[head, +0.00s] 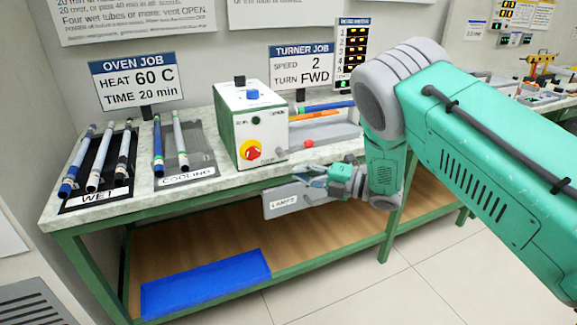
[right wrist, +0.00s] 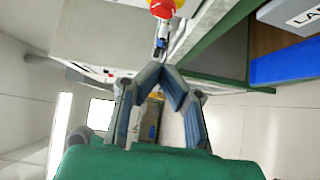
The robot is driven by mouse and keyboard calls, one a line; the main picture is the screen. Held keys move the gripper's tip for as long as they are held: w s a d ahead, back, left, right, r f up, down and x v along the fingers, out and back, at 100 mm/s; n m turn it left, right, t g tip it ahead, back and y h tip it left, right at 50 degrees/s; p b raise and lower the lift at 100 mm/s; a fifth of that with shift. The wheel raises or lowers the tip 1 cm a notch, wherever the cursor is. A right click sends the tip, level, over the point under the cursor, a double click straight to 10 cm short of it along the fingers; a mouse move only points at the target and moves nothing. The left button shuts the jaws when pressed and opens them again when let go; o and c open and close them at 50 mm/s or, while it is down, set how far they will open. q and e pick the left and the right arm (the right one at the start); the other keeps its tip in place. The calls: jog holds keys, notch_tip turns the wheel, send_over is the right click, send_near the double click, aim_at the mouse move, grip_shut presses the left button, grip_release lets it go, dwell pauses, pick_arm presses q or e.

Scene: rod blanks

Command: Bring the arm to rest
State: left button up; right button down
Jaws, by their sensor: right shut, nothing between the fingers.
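My right arm reaches in from the right in the head view. Its gripper (head: 318,178) hangs in front of the bench's front edge, below the white control box. In the right wrist view the fingertips (right wrist: 162,74) meet, with nothing held between them. The red knob of the control box shows beyond them in the right wrist view (right wrist: 162,8). My left gripper is in neither view.
The bench (head: 218,186) carries a WET rack (head: 95,200) and a COOLING mat (head: 200,150) with rods, and the control box (head: 262,125). A grey LAMPS box (head: 285,205) is partly behind my gripper. A blue bin (head: 205,284) lies on the lower shelf.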

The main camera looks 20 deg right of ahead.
jog(key=shift+a, duration=0.15)
jog(key=s+d+f+m+g+h, duration=0.1)
jog(key=s+d+f+m+h, duration=0.1)
jog(key=s+f+m+h, duration=0.45)
jog(key=s+d+f+m+g+h, duration=0.1)
jog(key=s+f+m+h, duration=0.3)
jog(key=s+f+m, duration=0.55)
jog(key=s+f+m+g+h, duration=0.1)
jog(key=s+f+m+g, duration=0.1)
jog(key=s, duration=0.7)
jog(key=s+a+f+m+g+h, duration=0.1)
jog(key=s+f+m+g, duration=0.2)
jog(key=s, duration=0.5)
jog(key=s+f+m+g+h, duration=0.1)
jog(key=s+m+g, duration=0.3)
jog(key=s, duration=0.5)
jog(key=shift+s+a+f+m, duration=0.3)
jog(key=shift+f+m, duration=0.45)
jog(key=shift+m, duration=0.15)
jog(key=shift+w, duration=0.1)
